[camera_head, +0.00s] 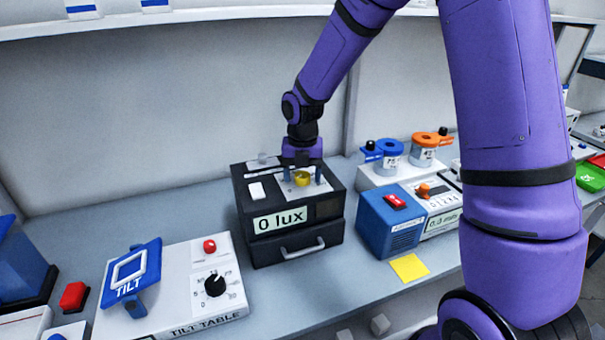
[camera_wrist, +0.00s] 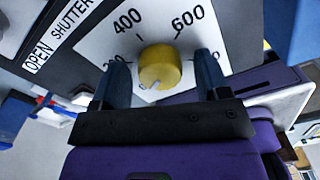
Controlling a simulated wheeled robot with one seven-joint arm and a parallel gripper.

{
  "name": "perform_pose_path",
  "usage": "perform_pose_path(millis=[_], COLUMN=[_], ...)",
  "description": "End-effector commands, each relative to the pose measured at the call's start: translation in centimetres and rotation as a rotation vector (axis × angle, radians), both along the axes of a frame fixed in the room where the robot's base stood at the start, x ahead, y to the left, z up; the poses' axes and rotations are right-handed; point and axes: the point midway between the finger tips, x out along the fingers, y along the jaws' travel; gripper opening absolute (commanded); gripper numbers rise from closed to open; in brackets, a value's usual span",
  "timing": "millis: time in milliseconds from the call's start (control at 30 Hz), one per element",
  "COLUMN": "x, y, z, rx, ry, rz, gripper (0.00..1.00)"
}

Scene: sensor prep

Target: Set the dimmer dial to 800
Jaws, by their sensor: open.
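The dimmer dial is a yellow knob (camera_head: 302,179) on the white plate on top of a black box (camera_head: 262,240) whose display (camera_head: 281,220) reads "0 lux". In the wrist view the knob (camera_wrist: 160,66) has a pale pointer mark at its lower left. The labels 400 and 600 show above it; the label at left is partly covered by a finger, and I cannot read 800. My gripper (camera_head: 302,172) is over the box, open, with one blue finger on each side of the knob. In the wrist view gaps show between the fingers (camera_wrist: 162,62) and the knob.
A white switch (camera_head: 257,191) sits beside the dial plate; a label reads "OPEN SHUTTER" (camera_wrist: 62,43). The tilt table (camera_head: 180,290) stands at left, a blue box (camera_head: 392,230) at right. A yellow note (camera_head: 409,268) lies in front. Bare bench shows behind the tilt table.

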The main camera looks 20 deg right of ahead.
Motion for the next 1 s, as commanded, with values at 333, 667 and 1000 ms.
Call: perform_pose_path(millis=[333, 667, 1000], x=[0.0, 0.0, 0.02], y=[0.0, 0.0, -0.01], z=[0.0, 0.02, 0.03], rx=[0.0, 0.0, 0.0], ry=[0.0, -0.001, -0.001], rz=[0.0, -0.013, -0.177], gripper=[0.39, 0.2, 0.2])
